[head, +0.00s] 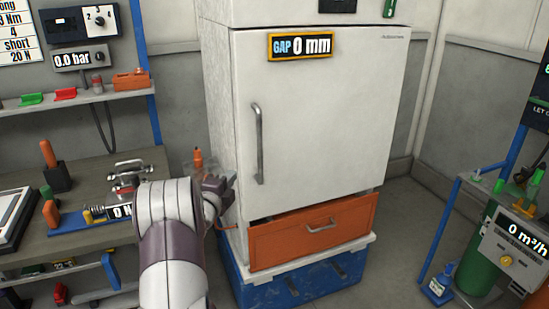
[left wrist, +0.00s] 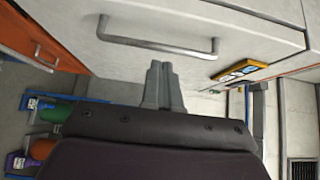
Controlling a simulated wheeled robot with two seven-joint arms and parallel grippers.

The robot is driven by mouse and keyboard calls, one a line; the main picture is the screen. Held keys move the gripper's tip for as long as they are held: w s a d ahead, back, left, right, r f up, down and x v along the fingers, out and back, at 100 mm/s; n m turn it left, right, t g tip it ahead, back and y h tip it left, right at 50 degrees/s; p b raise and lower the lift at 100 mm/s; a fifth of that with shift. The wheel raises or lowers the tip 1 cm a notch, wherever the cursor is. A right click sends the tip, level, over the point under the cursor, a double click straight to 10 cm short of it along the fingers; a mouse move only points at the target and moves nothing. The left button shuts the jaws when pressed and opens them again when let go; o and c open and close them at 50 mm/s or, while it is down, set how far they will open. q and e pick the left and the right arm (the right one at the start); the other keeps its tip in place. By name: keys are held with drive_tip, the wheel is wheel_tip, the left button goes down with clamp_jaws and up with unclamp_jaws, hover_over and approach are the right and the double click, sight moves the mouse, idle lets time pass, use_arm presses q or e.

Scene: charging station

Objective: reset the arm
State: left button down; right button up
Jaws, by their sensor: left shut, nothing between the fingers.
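My left arm (head: 172,240) comes in from the bottom of the head view, white and dark purple. Its gripper (head: 233,178) is in front of the lower left part of the white cabinet, a little left of the door handle (head: 259,145). In the left wrist view the two grey fingers of the left gripper (left wrist: 161,70) are together with nothing between them. They point towards the white door (left wrist: 200,18), below its handle (left wrist: 155,43) in that picture, and appear apart from it. My right gripper is in neither view.
The white cabinet door (head: 320,110) is closed, under a "GAP 0 mm" display (head: 300,46). An orange drawer (head: 312,231) sits below, above a blue base (head: 300,288). A cluttered workbench (head: 90,190) stands left. A blue-framed stand (head: 455,220) stands right, with free floor before it.

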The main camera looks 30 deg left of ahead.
use_arm(q)
drive_tip(key=s+f+n+g, duration=0.6)
drive_tip(key=f+n+g, duration=0.2)
drive_tip(key=f+n, duration=0.25)
drive_tip(key=s+d+f+n+g+h+p, duration=0.1)
drive_tip(key=s+d+f+n+g+p, duration=0.2)
drive_tip(key=d, duration=0.5)
drive_tip(key=s+d+r+g+h+p, duration=0.1)
drive_tip(key=s+d, duration=0.3)
drive_tip(key=d, duration=0.5)
drive_tip(key=s+d+r+g+h+p, duration=0.1)
drive_tip(key=s+d+r+g, duration=0.1)
drive_tip(key=s+d, duration=0.3)
drive_tip(key=s+d+r+n+g+h+p, duration=0.1)
drive_tip(key=s+d+r, duration=0.3)
drive_tip(key=d, duration=0.8)
drive_tip(key=shift+s+d+g+h, duration=0.25)
drive_tip(key=shift+d+g+h, duration=0.1)
drive_tip(key=shift+g+h, duration=0.15)
drive_tip(key=shift+r, duration=0.1)
